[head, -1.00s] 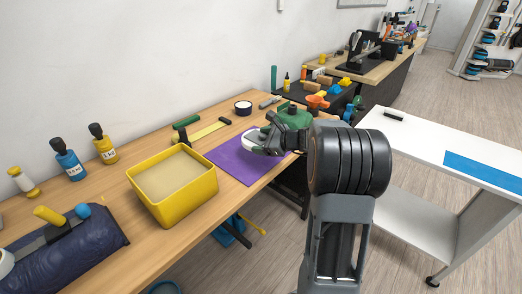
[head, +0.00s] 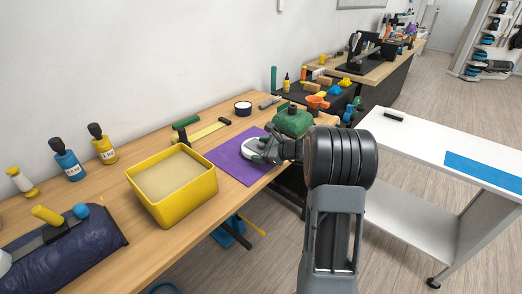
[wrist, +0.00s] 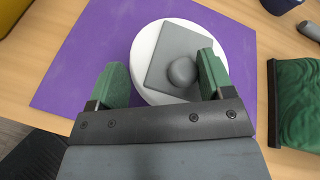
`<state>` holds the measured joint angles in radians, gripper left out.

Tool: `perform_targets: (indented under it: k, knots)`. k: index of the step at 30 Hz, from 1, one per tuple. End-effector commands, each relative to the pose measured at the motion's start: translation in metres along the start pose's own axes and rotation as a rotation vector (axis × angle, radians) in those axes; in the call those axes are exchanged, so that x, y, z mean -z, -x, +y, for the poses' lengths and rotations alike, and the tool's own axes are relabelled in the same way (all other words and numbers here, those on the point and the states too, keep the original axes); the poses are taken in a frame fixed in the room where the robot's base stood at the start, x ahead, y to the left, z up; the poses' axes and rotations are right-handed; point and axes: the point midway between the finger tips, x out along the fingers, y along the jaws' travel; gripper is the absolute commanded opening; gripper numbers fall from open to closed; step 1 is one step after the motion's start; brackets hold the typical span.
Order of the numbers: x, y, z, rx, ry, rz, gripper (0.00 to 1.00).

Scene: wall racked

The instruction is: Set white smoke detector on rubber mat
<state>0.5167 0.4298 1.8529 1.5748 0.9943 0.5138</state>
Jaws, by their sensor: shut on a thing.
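The white smoke detector (wrist: 147,45), a round white disc with a grey square plate and a grey dome on top, is between the green fingers of my gripper (wrist: 163,72) in the wrist view. My gripper is shut on it. The purple rubber mat (wrist: 75,75) lies flat on the wooden bench below and around it. In the head view the mat (head: 228,158) is near the bench's front edge, with the detector (head: 252,145) and my gripper (head: 262,150) over its right part. Whether the detector touches the mat cannot be told. Its near side is hidden by my gripper.
A yellow bin (head: 177,203) stands left of the mat. A dark green bag-like object (head: 293,121) is just right of it. A white cart (head: 440,145) stands at right.

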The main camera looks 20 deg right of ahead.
Motion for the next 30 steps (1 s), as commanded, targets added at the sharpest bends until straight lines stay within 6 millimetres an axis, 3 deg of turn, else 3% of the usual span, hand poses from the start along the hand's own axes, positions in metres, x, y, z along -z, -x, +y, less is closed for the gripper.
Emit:
perform_targets:
  k: [1, 2, 9, 19, 30]
  knots:
    - [0.002, -0.001, 0.001, 0.001, 0.001, -0.001, 0.24]
    - [0.002, -0.001, 0.001, 0.000, 0.000, 0.000, 0.77]
    - [0.001, -0.001, 0.001, 0.000, 0.000, 0.000, 1.00]
    - [-0.004, 0.003, -0.002, 0.000, 0.000, 0.000, 1.00]
    - [-0.002, 0.070, -0.002, 0.005, 0.000, 0.002, 1.00]
